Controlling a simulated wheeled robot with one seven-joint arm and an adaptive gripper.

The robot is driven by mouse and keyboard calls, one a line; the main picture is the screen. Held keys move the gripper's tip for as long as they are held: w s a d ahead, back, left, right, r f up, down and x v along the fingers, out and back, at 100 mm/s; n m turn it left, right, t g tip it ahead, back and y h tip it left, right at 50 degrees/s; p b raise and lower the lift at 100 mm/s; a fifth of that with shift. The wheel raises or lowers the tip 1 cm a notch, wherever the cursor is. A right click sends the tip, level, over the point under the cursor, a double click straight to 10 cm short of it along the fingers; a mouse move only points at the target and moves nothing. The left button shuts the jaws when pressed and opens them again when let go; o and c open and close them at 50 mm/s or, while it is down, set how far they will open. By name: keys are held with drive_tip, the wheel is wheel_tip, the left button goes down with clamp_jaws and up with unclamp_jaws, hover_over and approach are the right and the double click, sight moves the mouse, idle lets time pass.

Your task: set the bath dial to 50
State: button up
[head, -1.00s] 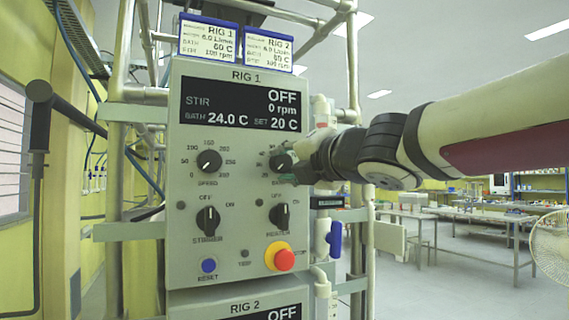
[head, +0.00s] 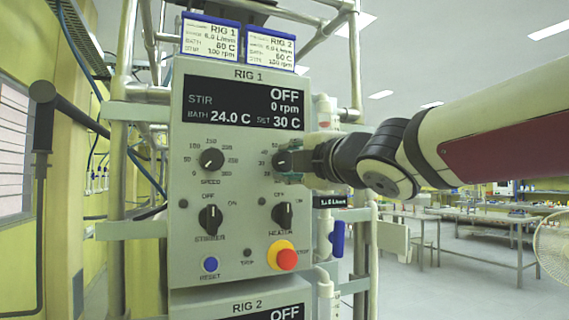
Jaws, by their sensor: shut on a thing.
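The RIG 1 control panel (head: 245,215) faces me. The bath dial (head: 281,161) is a black knob at its upper right, partly hidden by my gripper (head: 293,162). My gripper comes in from the right and is shut on the bath dial. The display (head: 245,104) reads BATH 24.0 C and SET 30 C, with STIR OFF and 0 rpm. The fingertips are small in view and partly covered by the wrist.
The speed knob (head: 211,160) is to the left. Below are the stirrer switch (head: 210,219), heater switch (head: 283,215), blue reset button (head: 210,264) and red stop button (head: 286,259). Pipes and a blue valve handle (head: 337,239) stand close at the panel's right.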

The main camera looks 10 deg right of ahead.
drive_tip(key=m, duration=0.4)
drive_tip(key=shift+f+m+t+b, duration=0.15)
drive_tip(key=shift+m+t+b, duration=0.15)
drive_tip(key=shift+m+b, duration=0.1)
drive_tip(key=m+b, duration=0.1)
drive_tip(key=m, duration=0.3)
drive_tip(key=shift+h, duration=0.3)
drive_tip(key=m+b, duration=0.2)
drive_tip(key=m, duration=0.2)
drive_tip(key=shift+a+f+m, duration=0.1)
drive_tip(key=shift+m, duration=0.3)
drive_tip(key=shift+m+h+b, duration=0.5)
drive_tip(key=shift+m+b, duration=0.7)
drive_tip(key=shift+m, duration=0.9)
drive_tip(key=o, duration=1.2)
drive_tip(key=shift+s, duration=0.1)
